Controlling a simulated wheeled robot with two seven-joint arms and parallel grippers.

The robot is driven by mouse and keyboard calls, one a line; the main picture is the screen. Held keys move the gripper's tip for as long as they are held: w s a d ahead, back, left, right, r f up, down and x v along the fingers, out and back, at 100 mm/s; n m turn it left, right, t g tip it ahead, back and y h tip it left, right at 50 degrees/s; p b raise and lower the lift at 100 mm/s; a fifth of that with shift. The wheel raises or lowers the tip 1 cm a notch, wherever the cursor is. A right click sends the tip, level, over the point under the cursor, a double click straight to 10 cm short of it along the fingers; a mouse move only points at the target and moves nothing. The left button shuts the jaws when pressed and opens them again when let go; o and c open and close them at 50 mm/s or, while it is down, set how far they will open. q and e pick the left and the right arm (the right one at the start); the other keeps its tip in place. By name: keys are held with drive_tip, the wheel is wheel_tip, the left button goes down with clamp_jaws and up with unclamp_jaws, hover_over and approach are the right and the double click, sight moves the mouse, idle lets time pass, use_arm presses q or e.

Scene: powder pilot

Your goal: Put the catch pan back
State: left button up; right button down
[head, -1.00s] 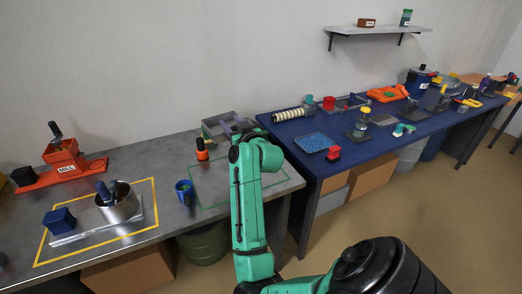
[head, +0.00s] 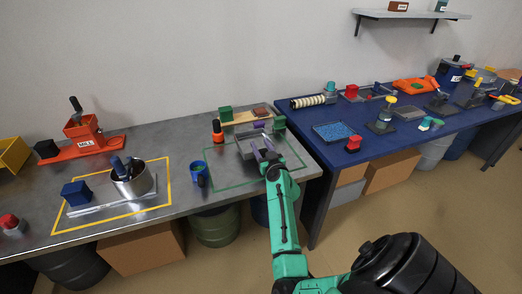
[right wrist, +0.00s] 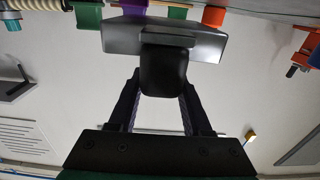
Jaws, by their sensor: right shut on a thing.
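The catch pan (head: 243,147) is a shallow grey metal tray. It is at the far part of the green-outlined area (head: 235,186) on the grey bench, just in front of a wooden board (head: 240,117) with green blocks. My right gripper (head: 267,157) is shut on the pan's black handle; the right wrist view shows the handle (right wrist: 165,72) between the fingers and the pan (right wrist: 165,38) beyond. I cannot tell whether the pan touches the bench. A purple part shows behind the pan. My left gripper is not in view.
A mill (head: 85,135) and a metal pot (head: 132,178) are farther left. The blue table (head: 345,150) with several tools is right. The front of the green-outlined area is clear.

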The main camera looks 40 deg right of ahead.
drive_tip(key=shift+d+f, duration=0.1)
drive_tip(key=shift+f, duration=0.2)
drive_tip(key=shift+f+b, duration=0.6)
drive_tip(key=shift+f, duration=0.05)
drive_tip(key=shift+c, duration=1.7)
unclamp_jaws()
drive_tip(key=shift+r, duration=0.1)
drive_tip(key=shift+r+p, duration=0.25)
drive_tip(key=shift+p, duration=0.1)
drive_tip(key=shift+r+p, duration=0.5)
drive_tip(key=v, duration=1.2)
